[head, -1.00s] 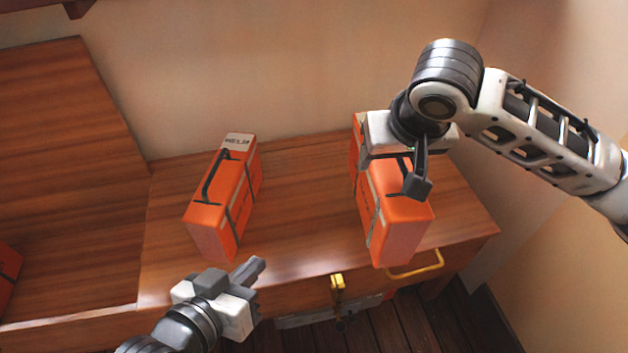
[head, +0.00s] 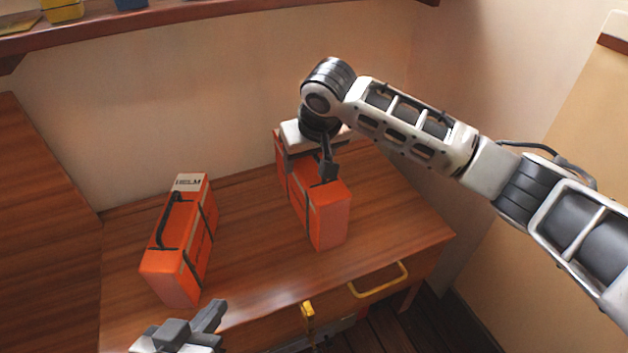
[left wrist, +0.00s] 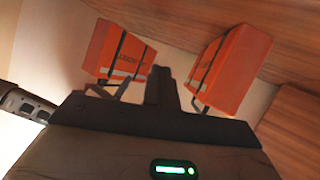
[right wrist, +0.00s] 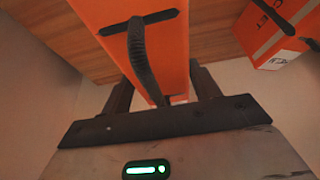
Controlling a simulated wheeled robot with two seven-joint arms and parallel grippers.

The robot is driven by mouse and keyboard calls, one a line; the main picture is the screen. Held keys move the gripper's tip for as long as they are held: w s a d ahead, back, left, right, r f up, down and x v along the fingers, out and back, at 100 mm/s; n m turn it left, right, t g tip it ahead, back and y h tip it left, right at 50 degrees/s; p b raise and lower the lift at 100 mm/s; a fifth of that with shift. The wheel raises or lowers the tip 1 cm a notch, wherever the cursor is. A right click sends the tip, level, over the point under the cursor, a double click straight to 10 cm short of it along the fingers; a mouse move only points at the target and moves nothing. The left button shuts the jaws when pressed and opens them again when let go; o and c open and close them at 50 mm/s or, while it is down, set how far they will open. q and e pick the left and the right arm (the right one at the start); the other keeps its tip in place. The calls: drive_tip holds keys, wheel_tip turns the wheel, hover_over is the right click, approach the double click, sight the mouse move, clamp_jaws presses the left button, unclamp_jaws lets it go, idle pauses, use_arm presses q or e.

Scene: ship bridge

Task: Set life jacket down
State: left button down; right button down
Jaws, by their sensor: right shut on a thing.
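An orange life jacket pack (head: 328,215) with dark straps is upright at the right part of the wooden bench top (head: 250,255). My right gripper (head: 310,165) is shut on it from above, one finger on each side. In the right wrist view the held pack (right wrist: 175,50) and its black handle lie between the fingers. I cannot tell whether its underside touches the bench. A second orange pack (head: 180,245), labelled HELM, stands on the bench to the left. My left gripper (head: 212,316) is shut and empty in front of the bench; both packs show in its wrist view.
A drawer with a yellow handle (head: 380,280) and a yellow latch (head: 308,318) are on the bench front. A shelf (head: 200,18) with small objects runs along the wall above. Bare bench top lies between the packs and to the right.

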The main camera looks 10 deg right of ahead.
drive_tip(key=shift+w+d+f, duration=0.35)
drive_tip(key=shift+w+f, duration=0.15)
drive_tip(key=shift+f, duration=0.1)
drive_tip(key=f+b, duration=0.1)
drive_tip(key=f, duration=0.2)
drive_tip(key=w+d+f+b, duration=0.1)
drive_tip(key=shift+w+f+b, duration=0.1)
drive_tip(key=shift+f+b, duration=0.15)
drive_tip(key=shift+b, duration=0.1)
drive_tip(key=shift+f, duration=0.1)
drive_tip(key=shift+a, duration=0.1)
drive_tip(key=shift+c, duration=1.9)
unclamp_jaws()
drive_tip(key=shift+f, duration=0.15)
use_arm(q)
drive_tip(key=shift+d+r+t+h, duration=0.25)
drive_tip(key=shift+r+t, duration=0.15)
drive_tip(key=shift+r, duration=0.25)
drive_tip(key=shift+d+r+t+h, duration=0.25)
drive_tip(key=shift+r+t, duration=0.15)
drive_tip(key=shift+r, duration=0.2)
